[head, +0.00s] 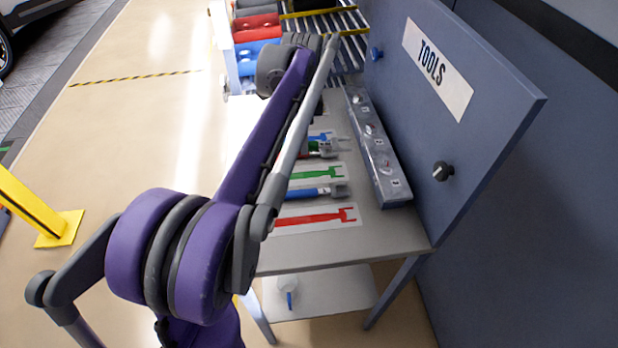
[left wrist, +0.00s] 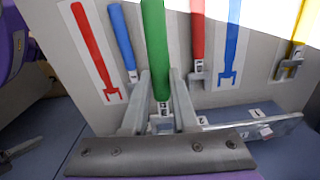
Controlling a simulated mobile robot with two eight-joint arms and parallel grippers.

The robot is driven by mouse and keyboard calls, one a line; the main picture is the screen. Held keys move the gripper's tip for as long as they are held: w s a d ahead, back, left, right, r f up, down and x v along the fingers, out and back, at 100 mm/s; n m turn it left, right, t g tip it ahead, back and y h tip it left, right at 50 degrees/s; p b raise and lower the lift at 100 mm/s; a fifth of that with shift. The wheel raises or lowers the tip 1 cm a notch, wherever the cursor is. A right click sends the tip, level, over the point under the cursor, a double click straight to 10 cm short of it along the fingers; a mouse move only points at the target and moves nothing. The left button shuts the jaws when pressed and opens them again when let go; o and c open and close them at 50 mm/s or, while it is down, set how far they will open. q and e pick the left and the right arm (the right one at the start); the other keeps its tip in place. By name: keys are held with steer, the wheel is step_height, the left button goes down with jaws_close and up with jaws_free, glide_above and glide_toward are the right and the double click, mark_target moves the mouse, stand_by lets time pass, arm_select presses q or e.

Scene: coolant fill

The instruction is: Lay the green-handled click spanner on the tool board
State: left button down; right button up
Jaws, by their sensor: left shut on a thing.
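The green-handled click spanner (left wrist: 154,45) is between the fingers of my left gripper (left wrist: 160,76), which is shut on it. It looks nearer the camera than the tools behind it; its exact height is unclear. The tool outlines lie on a grey surface (head: 385,235) below the TOOLS panel (head: 436,65). The green outline (head: 318,174) shows in the head view between a blue-handled spanner (head: 318,192) and a red-handled spanner; the latter shows clearly in the left wrist view (left wrist: 197,35). My arm partly hides this area in the head view. My right gripper is out of view.
A red outline (head: 315,218) lies nearest the front edge. A blue outline (left wrist: 230,40) and a yellow-handled tool (left wrist: 292,62) are to the right in the wrist view. A long grey numbered box (head: 380,150) runs along the panel. Red and blue bins (head: 257,55) stand beyond.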

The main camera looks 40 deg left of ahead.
arm_select(q)
glide_above(300, 175)
steer(key=shift+n, duration=0.4)
step_height(300, 175, down, 5)
steer(key=shift+f, duration=0.15)
steer(key=shift+f+b, duration=0.45)
steer(key=shift+f, duration=2)
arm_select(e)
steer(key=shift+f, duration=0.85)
arm_select(q)
steer(key=shift+f, duration=0.2)
steer(key=c, duration=0.7)
jaws_free()
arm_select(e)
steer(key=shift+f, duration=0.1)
arm_select(q)
steer(key=shift+r, duration=0.2)
steer(key=shift+r, duration=0.35)
step_height(300, 175, up, 11)
steer(key=shift+r+p, duration=0.2)
steer(key=shift+p, duration=0.35)
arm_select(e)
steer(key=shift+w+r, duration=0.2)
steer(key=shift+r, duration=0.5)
